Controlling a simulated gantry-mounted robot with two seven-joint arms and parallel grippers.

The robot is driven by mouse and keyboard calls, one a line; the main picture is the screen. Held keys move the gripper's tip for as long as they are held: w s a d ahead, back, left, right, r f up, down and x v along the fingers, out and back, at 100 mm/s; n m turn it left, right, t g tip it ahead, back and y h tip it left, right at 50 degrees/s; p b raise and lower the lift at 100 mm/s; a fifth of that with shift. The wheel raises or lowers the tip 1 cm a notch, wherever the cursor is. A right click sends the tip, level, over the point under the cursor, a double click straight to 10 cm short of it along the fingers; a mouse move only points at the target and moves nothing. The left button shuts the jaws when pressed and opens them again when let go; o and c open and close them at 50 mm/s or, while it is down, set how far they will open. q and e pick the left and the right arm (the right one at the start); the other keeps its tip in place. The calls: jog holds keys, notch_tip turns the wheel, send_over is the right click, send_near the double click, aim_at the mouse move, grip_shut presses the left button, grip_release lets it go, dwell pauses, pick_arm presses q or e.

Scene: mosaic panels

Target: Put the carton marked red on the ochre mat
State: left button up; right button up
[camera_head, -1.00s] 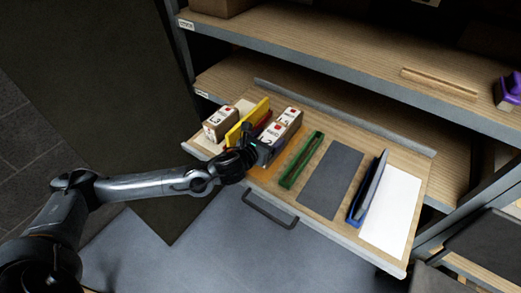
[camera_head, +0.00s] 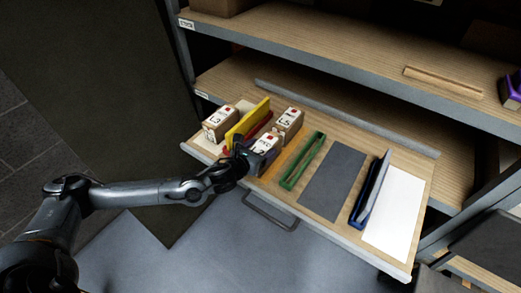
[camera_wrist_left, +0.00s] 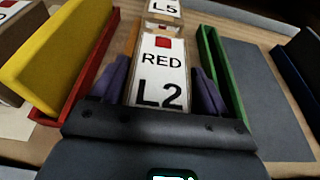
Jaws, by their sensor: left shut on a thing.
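The carton marked RED and L2 (camera_head: 266,142) is between the fingers of my left gripper (camera_head: 248,156). In the left wrist view the same carton (camera_wrist_left: 161,75) faces up with its red square and label, and my shut gripper (camera_wrist_left: 158,95) has one dark finger on each side. The ochre mat (camera_head: 287,156) shows as an orange strip between the carton and the green tray; a sliver shows in the wrist view (camera_wrist_left: 133,38). I cannot tell whether the carton touches the mat. My right gripper is not in view.
A carton marked L5 (camera_head: 289,120) stands just behind. Left are a yellow panel (camera_head: 248,122) in a red tray (camera_wrist_left: 90,70) and an L3 carton (camera_head: 217,121).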

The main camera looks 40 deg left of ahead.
pick_arm(q)
jog(key=shift+w+r, duration=0.1)
jog(key=o, duration=1.7)
jog(key=shift+f, duration=0.2)
jog(key=shift+r, duration=0.25)
jog(key=p+v, duration=0.1)
jog(key=v, duration=1.1)
jog(key=shift+p, duration=0.35)
